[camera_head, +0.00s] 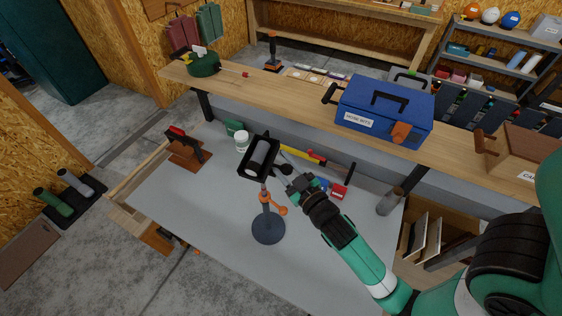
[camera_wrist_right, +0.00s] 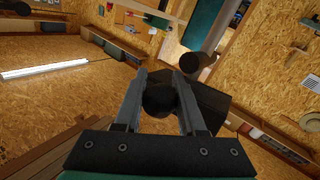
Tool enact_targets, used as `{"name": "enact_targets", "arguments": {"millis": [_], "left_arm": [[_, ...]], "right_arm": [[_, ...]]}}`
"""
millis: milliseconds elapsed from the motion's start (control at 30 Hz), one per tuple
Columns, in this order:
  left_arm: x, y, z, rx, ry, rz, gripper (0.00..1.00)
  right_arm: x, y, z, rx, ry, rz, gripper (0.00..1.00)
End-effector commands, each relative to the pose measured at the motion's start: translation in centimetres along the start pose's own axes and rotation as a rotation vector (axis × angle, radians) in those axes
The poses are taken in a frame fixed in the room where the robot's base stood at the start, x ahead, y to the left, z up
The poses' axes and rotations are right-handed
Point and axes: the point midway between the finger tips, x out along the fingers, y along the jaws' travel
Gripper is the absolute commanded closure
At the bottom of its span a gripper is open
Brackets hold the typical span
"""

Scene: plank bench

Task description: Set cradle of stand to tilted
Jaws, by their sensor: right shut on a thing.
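The stand has a round dark base (camera_head: 268,229) on the grey bench top, a thin post and an orange clamp (camera_head: 275,204). Its black cradle (camera_head: 247,168) sits at the top of the post and holds a grey cylinder (camera_head: 261,153). The cradle looks slanted in the head view; its exact angle is hard to tell. My right gripper (camera_head: 286,169) is at the cradle's right side. In the right wrist view, its two fingers are shut on a round black knob (camera_wrist_right: 158,98), with the dark cradle (camera_wrist_right: 212,106) just behind. My left gripper is not in view.
A white jar (camera_head: 242,141) and a brown block with a red-topped tool (camera_head: 188,149) stand behind and left. Red and blue items (camera_head: 338,191) lie right of my gripper. A blue toolbox (camera_head: 385,107) is on the raised shelf. The bench's front left is clear.

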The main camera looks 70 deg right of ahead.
Motion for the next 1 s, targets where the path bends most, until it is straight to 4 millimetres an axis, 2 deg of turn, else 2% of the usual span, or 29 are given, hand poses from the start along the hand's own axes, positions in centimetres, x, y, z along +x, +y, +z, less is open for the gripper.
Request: {"name": "enact_targets", "arguments": {"millis": [800, 1000], "left_arm": [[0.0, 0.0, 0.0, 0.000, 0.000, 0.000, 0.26], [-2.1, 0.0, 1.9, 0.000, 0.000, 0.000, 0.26]], "right_arm": [[0.0, 0.0, 0.0, -0.001, 0.002, 0.000, 1.00], [0.0, -0.1, 0.6, -0.103, 0.077, 0.021, 1.00]]}}
